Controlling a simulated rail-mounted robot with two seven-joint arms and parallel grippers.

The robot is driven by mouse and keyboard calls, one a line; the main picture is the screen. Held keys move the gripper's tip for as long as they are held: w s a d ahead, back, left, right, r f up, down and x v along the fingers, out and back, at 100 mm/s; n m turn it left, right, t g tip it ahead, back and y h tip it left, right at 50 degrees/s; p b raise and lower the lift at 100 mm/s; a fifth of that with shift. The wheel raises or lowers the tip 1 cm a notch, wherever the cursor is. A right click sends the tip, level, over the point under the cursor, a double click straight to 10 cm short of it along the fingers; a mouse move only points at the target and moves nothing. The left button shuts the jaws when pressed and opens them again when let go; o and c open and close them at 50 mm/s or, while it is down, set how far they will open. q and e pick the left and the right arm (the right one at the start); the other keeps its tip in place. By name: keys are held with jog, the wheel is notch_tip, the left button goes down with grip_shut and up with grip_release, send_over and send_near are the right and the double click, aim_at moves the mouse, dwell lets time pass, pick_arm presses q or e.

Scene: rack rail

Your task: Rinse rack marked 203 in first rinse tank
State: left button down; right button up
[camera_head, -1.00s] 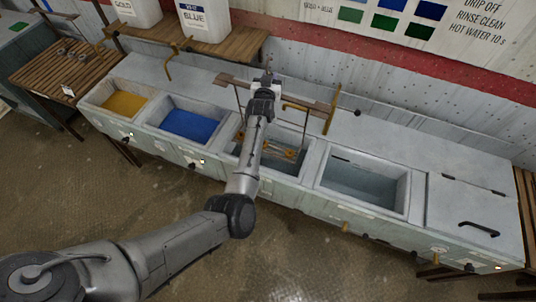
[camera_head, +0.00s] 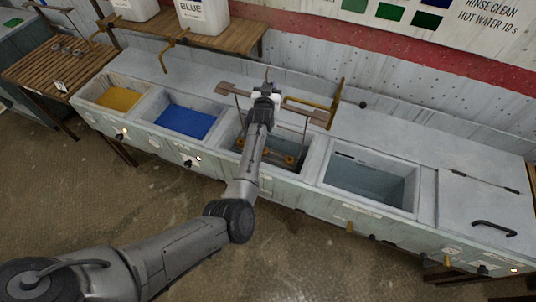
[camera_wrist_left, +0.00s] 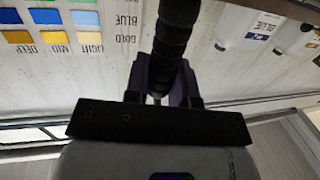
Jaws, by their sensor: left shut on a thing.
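My left gripper (camera_head: 264,94) is shut on the top of a rack. The rack's brown crossbar (camera_head: 308,113) lies level above the third basin from the left (camera_head: 312,153). Thin rods run down from it, and round brass pieces (camera_head: 289,160) show low inside that basin. My arm hides the rack's middle, and I cannot read any number on it. In the left wrist view the fingers (camera_wrist_left: 161,92) close around a dark ribbed handle (camera_wrist_left: 172,40). My right gripper is not in view.
The gold basin (camera_head: 118,98) and blue basin (camera_head: 186,121) are to the left; another basin (camera_head: 370,182) and a closed lid (camera_head: 485,210) are to the right. A brass spout (camera_head: 335,103) stands close to the crossbar's right end. A slatted table (camera_head: 40,68) is far left.

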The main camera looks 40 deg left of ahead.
pick_arm(q)
notch_tip(320, 180, down, 9)
jog(key=b, duration=0.6)
jog(key=shift+b, duration=0.4)
jog(key=shift+s+r, duration=0.1)
jog(key=shift+r, duration=0.05)
jog(key=shift+s+d+p, duration=0.1)
jog(key=shift+s+p, duration=0.15)
jog(key=shift+p, duration=0.35)
jog(key=shift+s+d+p, duration=0.1)
jog(key=shift+s+p, duration=0.3)
jog(key=shift+p, duration=0.05)
jog(key=shift+d+b+x, duration=0.25)
jog(key=shift+b+x, duration=1.25)
jog(key=shift+b, duration=0.6)
jog(key=shift+w, duration=0.2)
dwell(0.5)
dwell(0.4)
